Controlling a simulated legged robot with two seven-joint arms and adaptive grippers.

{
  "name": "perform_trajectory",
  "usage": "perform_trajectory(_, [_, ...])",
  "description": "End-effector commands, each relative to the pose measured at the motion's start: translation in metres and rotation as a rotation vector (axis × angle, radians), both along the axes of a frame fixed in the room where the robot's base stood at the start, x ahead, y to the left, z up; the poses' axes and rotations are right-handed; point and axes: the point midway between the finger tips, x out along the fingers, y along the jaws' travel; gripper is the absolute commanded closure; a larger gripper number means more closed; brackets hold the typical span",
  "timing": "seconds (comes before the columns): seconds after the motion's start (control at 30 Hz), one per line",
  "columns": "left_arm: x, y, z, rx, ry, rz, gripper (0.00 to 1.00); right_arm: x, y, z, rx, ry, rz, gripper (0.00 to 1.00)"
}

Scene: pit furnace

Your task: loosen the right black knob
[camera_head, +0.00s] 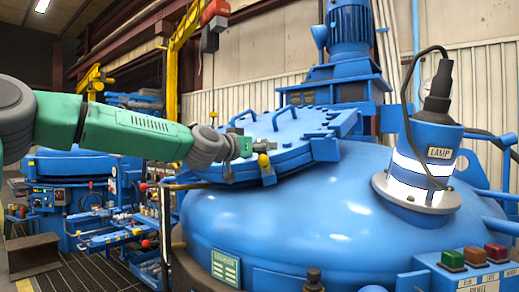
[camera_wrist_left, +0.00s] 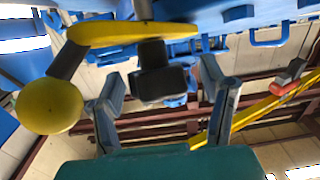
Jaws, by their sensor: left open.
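My left gripper (camera_head: 240,150) reaches in from the left to the near left edge of the blue round lid (camera_head: 285,145). In the left wrist view the gripper (camera_wrist_left: 162,80) is open, with one finger on each side of a black knob (camera_wrist_left: 158,82). Contact between the fingers and the knob cannot be made out. The knob sits beside a yellow bar (camera_wrist_left: 130,33). A yellow ball (camera_wrist_left: 50,105) is left of the fingers there, and a yellow ball (camera_head: 263,160) shows beside the gripper in the head view. The head view does not show the knob clearly. My right gripper is out of view.
The lid lies on a large blue dome (camera_head: 330,215). A lamp housing (camera_head: 436,150) stands on the dome at right, with a button panel (camera_head: 475,260) below. A dark fitting (camera_head: 313,278) stands at the bottom edge. Blue machinery (camera_head: 75,190) stands behind at left.

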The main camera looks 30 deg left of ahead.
Motion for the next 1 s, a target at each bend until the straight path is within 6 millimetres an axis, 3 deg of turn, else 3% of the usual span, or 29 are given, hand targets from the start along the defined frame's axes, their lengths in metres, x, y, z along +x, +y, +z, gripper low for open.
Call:
perform_trajectory(0.2, [0.0,0.0,0.0,0.0,0.0,0.0,0.35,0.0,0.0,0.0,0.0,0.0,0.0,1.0])
perform_trajectory(0.37, [0.0,0.0,0.0,0.001,0.0,0.0,0.85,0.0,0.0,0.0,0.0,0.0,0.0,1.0])
perform_trajectory(0.73, [0.0,0.0,0.001,-0.011,0.003,0.034,0.85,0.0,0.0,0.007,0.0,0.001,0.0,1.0])
perform_trajectory(1.0, [0.001,-0.002,0.005,-0.066,0.012,0.179,0.85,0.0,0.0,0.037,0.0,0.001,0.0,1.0])
